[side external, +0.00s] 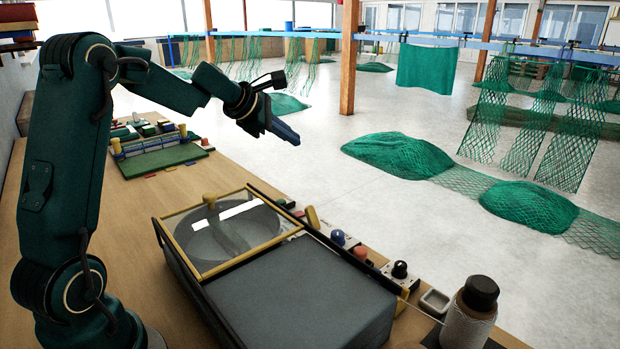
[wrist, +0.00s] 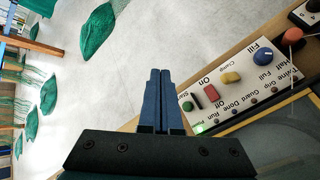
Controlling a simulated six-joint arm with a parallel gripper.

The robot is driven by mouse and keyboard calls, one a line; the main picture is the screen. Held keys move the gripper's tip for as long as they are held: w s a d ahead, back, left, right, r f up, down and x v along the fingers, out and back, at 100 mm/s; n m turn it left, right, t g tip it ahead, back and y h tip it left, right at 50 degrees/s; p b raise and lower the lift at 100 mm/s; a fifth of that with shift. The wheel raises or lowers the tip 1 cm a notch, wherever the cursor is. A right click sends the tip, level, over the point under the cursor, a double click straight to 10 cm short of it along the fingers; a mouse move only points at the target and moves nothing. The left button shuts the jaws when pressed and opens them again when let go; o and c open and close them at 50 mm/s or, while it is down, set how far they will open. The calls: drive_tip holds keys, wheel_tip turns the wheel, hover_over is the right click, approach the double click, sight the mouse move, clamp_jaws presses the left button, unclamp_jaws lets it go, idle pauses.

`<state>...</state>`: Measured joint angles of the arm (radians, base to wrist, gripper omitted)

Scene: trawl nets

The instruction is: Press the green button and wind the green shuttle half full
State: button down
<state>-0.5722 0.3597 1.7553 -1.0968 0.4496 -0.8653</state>
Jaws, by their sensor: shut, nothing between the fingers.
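My gripper (side external: 288,132) is raised past the far end of the machine in the side view, its blue fingers pointing down to the right. In the wrist view the two fingers (wrist: 160,100) are together and empty. The green button (wrist: 187,106) is on the control panel (wrist: 245,90), just right of the fingertips. My fingers appear apart from it. Beside it are a red button (wrist: 211,95), a yellow lever (wrist: 231,77) and a blue knob (wrist: 263,54) marked Fill, Half and Full. I cannot make out the green shuttle.
The winding machine (side external: 300,290) has a yellow-framed clear lid (side external: 180,240), which looks closed over a round drum. A thread spool (side external: 468,318) stands at the near right. A rack with a green mat (side external: 165,160) lies farther back on the bench. Nets lie on the floor beyond.

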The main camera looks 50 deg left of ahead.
drive_tip(key=n, duration=0.1)
hover_over(281, 203)
wheel_tip(281, 203, down, 5)
drive_tip(key=shift+s+a+n+g, duration=0.3)
drive_tip(key=shift+s+a+g, duration=0.1)
drive_tip(key=shift+a, duration=0.1)
drive_tip(key=shift+f, duration=4.35)
